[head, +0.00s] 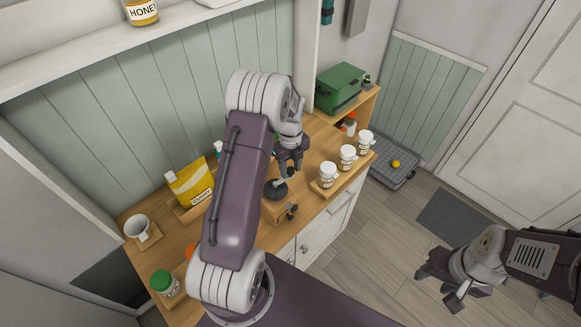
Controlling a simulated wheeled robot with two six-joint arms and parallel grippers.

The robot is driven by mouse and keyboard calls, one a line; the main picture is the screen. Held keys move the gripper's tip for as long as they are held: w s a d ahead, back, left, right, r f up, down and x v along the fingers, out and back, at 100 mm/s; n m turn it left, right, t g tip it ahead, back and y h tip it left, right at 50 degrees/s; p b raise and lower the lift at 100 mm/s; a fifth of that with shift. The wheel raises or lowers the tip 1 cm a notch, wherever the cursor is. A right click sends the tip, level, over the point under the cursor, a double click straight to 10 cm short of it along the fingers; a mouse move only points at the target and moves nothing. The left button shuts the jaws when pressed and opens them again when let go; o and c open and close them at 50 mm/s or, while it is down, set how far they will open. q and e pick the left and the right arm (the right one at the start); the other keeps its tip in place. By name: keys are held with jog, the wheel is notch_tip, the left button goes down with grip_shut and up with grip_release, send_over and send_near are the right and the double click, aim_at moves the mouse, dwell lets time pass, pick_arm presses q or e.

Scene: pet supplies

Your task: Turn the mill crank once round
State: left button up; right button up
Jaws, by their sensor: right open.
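The mill (275,191) stands on the wooden counter, with a dark round top and a wooden base, partly hidden behind my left arm. A thin crank part seems to run from its top toward my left gripper, but its handle is not clear. My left gripper (288,172) points down just above and beside the mill top. Its fingers are too small and covered to tell whether they are open or touch the crank. My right gripper (438,287) is open and empty over the floor at lower right, away from the counter.
Several white-lidded jars (347,158) stand on a wooden strip right of the mill. A yellow bag (190,185), a white mug (138,228) and a green-lidded jar (164,284) stand to the left. A green box (340,88) sits on the shelf behind. The floor at right is mostly clear.

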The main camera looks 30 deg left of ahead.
aim_at(291, 169)
pick_arm(q)
jog(key=shift+w+r, duration=0.1)
jog(key=shift+r, duration=0.05)
notch_tip(291, 169, up, 9)
jog(key=shift+f+b, duration=0.1)
jog(key=shift+b, duration=0.7)
